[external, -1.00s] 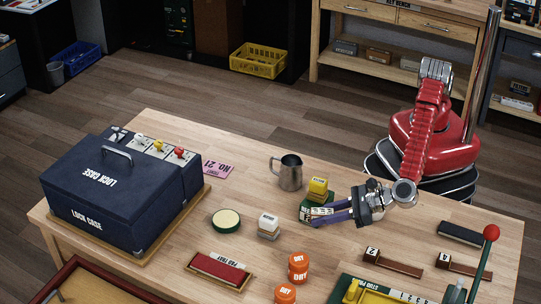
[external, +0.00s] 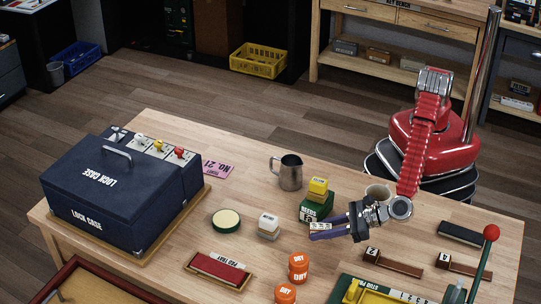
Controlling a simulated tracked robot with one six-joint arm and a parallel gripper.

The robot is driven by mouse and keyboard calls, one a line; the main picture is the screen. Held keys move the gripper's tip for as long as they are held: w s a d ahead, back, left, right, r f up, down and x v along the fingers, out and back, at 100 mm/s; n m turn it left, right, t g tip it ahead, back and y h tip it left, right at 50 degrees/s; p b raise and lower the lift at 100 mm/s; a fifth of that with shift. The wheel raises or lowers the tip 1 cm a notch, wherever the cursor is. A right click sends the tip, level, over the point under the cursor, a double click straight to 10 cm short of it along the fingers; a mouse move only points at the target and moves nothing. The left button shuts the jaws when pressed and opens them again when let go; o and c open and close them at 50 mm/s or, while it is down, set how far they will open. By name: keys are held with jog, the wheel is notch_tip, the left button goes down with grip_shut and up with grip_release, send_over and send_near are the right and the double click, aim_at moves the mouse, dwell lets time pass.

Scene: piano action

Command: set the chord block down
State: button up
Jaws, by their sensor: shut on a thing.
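My gripper (external: 320,232) has purple fingers and is shut on a small pale block with dark marks, the chord block (external: 320,226). The fingers hide much of the block. They point left, over the middle of the table, just in front of the green box (external: 312,211). I cannot tell whether the block touches the table.
Bare wood lies between.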

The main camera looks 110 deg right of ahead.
aim_at(319, 244)
jog(key=shift+f, duration=0.1)
jog(key=shift+f, duration=1.75)
jog(key=o, duration=1)
jog(key=shift+f, duration=0.1)
jog(key=shift+o, duration=0.2)
jog(key=v, duration=1.2)
jog(key=shift+a, duration=0.1)
